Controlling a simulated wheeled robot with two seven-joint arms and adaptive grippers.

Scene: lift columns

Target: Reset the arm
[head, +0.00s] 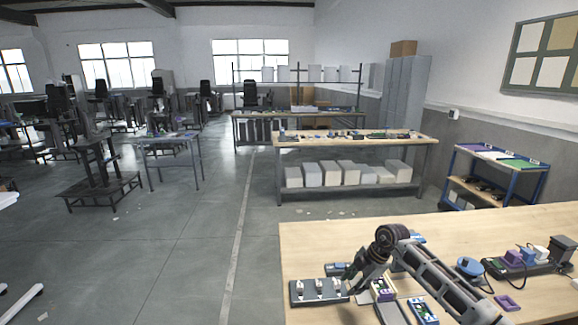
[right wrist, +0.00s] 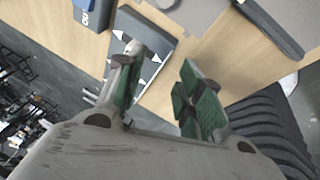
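My right arm reaches in from the lower right over the wooden table (head: 305,245). In the head view its gripper (head: 357,284) points down to the left, close to a dark block (head: 303,299) that bears several small white-topped pieces. In the right wrist view the gripper (right wrist: 160,78) has its two green-padded fingers apart, with nothing visible between them. The dark block (right wrist: 165,50) with white pointed pieces lies beyond the left finger. I cannot tell whether the gripper touches anything. My left gripper is in neither view.
Small parts lie on the table near the gripper, including a blue-framed piece (head: 424,311) and a grey block (head: 391,315). A blue round-topped part (head: 470,267) and a dark fixture (head: 520,262) stand to the right. The table's left front area is bare.

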